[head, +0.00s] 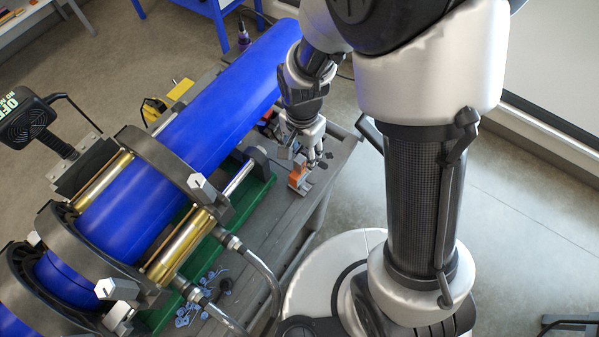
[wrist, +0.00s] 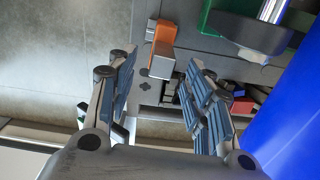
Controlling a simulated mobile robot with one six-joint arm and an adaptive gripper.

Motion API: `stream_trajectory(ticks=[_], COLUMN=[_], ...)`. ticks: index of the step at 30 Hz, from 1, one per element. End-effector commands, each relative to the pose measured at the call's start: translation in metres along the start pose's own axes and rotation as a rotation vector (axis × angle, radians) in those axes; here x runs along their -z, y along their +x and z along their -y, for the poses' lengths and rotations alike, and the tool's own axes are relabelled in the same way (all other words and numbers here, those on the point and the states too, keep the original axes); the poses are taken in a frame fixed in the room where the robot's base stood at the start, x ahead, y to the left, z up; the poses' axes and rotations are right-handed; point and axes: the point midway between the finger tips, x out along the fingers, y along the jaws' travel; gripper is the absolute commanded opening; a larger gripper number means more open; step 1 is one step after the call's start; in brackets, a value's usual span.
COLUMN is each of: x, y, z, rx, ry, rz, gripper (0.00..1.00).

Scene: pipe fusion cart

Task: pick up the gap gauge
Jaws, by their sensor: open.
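An orange and grey block, which I take for the gap gauge (head: 297,173), stands on the grey cart top near its right edge. In the wrist view the gap gauge (wrist: 164,38) shows its orange body and a pale grey block at its lower end. My gripper (head: 308,152) is low over the cart, close to the gauge. In the wrist view my gripper (wrist: 161,62) has its two padded fingers spread apart, with nothing held. The gauge's grey end shows between and just beyond the fingertips. I cannot tell whether a finger touches it.
A large blue pipe (head: 215,110) lies in the clamps left of my gripper, above a green frame (head: 252,196). Small dark and red pieces (wrist: 240,104) lie right of the fingers in the wrist view. A flat dark cross shape (wrist: 144,86) is on the cart top.

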Motion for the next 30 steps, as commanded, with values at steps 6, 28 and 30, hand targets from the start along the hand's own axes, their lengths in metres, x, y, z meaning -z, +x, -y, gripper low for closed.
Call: stream_trajectory(ticks=[6, 28, 30], x=[0.0, -0.008, -0.008], y=[0.021, 0.073, 0.073], z=[0.0, 0.0, 0.0], rx=[0.0, 0.0, 0.0], ry=[0.0, 0.0, 0.0], rz=[0.0, 0.0, 0.0], gripper=[0.47, 0.45, 0.4])
